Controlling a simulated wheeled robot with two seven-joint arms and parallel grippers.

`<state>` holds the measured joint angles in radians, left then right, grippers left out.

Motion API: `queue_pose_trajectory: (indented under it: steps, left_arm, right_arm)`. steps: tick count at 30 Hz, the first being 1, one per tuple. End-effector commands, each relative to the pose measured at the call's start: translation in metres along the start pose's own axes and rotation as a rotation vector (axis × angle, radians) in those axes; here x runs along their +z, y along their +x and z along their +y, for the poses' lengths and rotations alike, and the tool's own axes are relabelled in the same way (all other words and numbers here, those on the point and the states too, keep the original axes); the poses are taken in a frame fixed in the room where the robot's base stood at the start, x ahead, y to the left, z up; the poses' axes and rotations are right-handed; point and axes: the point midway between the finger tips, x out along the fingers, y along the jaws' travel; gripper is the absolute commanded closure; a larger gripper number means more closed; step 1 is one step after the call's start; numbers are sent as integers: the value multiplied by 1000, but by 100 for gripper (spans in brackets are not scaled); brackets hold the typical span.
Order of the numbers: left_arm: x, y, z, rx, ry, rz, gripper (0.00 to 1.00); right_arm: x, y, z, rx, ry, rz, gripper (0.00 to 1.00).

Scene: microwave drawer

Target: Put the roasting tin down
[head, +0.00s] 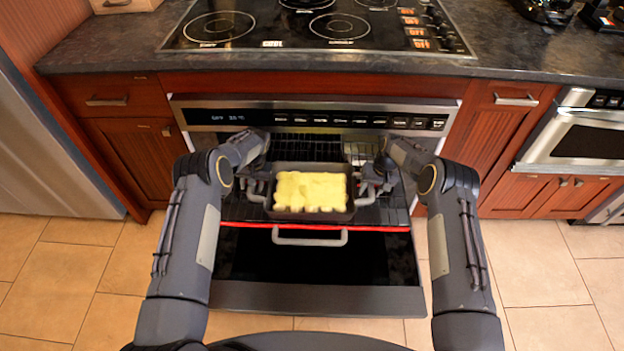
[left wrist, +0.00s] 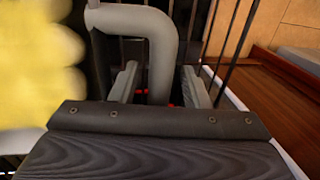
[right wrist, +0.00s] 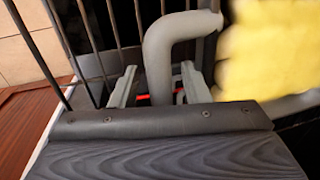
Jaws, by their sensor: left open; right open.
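The roasting tin (head: 311,214) is dark and holds a block of yellow food (head: 311,190). It appears to rest level on the wire oven rack (head: 235,209), though its underside is hidden. My left gripper (head: 257,188) is at the tin's left side and my right gripper (head: 369,188) is at its right side. In the left wrist view, the open fingers stand on either side of a grey bent handle (left wrist: 150,22). In the right wrist view, the open fingers likewise straddle the other grey handle (right wrist: 160,55). Gaps show beside both handles.
The oven door (head: 318,298) is folded down in front, below a red rack edge (head: 250,225) and a grey front handle (head: 310,241). The control panel (head: 320,118) and cooktop (head: 320,25) are above. Wooden cabinets (head: 125,155) flank the oven.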

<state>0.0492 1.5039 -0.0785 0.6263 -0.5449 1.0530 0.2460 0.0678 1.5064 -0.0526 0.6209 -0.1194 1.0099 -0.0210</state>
Motion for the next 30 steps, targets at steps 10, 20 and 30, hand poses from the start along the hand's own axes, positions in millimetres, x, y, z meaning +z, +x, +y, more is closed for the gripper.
queue_pose_trajectory:
  steps: [10, 20, 30]
  left_arm:
    - [0, -2, 0, 0, 0, 1, 58]
    - [-1, -58, 0, 0, 0, 4, 58]
    - [0, -113, 0, 0, 0, 1, 58]
  right_arm:
    - [0, 0, 0, 0, 0, 0, 58]
    - [0, 0, 0, 0, 0, 0, 58]
    - [0, 0, 0, 0, 0, 0, 58]
